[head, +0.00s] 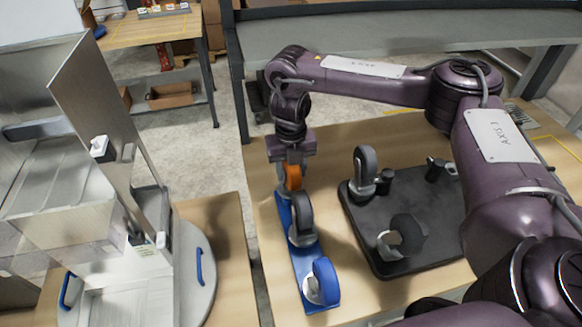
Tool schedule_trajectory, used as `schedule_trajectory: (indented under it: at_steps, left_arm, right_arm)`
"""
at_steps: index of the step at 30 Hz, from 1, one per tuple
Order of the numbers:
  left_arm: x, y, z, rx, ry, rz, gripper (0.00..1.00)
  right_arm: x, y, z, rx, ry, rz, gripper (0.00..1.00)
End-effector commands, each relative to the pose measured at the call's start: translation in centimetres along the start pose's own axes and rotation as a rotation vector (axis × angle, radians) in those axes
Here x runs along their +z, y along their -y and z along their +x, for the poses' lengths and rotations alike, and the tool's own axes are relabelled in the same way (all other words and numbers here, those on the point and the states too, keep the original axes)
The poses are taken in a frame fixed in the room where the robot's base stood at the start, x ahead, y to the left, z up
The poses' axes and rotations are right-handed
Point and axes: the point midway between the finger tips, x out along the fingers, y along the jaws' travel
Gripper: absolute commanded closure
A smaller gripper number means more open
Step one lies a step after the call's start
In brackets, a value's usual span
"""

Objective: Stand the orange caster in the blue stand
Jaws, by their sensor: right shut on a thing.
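The blue stand (309,262) is a long narrow strip on the wooden table, running away from me. The orange caster (293,179) is at its far end, upright below my right gripper (291,158). My right gripper points down and is shut on the caster. The caster's lower part is hidden behind a dark grey caster (303,212), so I cannot tell whether it touches the stand. The dark grey caster stands in the middle of the stand and a blue caster (325,279) at the near end. My left gripper is not in view.
A machine with a tall metal panel (95,95) stands on a separate table at left. A gap with floor separates the tables.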

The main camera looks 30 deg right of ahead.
Motion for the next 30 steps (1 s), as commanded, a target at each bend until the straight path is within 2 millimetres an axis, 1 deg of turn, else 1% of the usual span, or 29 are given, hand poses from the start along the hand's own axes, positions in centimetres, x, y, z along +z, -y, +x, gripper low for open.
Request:
schedule_trajectory:
  at_steps: [14,15,18,21,27,30]
  left_arm:
    - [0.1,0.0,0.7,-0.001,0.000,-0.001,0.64]
    - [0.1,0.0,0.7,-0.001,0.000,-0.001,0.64]
    - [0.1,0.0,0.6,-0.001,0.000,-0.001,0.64]
    - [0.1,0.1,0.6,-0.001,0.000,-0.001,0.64]
    - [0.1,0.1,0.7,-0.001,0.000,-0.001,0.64]
    - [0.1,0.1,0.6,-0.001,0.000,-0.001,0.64]
  right_arm:
    - [0.1,-0.1,1.2,0.002,0.001,0.000,1.00]
    - [0.1,-0.1,1.2,0.002,0.001,0.000,0.57]
    - [0.1,-0.1,1.1,0.002,0.001,0.000,0.44]
    - [0.1,-0.1,1.2,0.001,0.001,0.000,0.33]
    - [0.0,0.0,1.3,0.000,-0.001,0.000,0.33]
    - [0.1,0.0,0.9,0.000,0.001,-0.001,0.33]
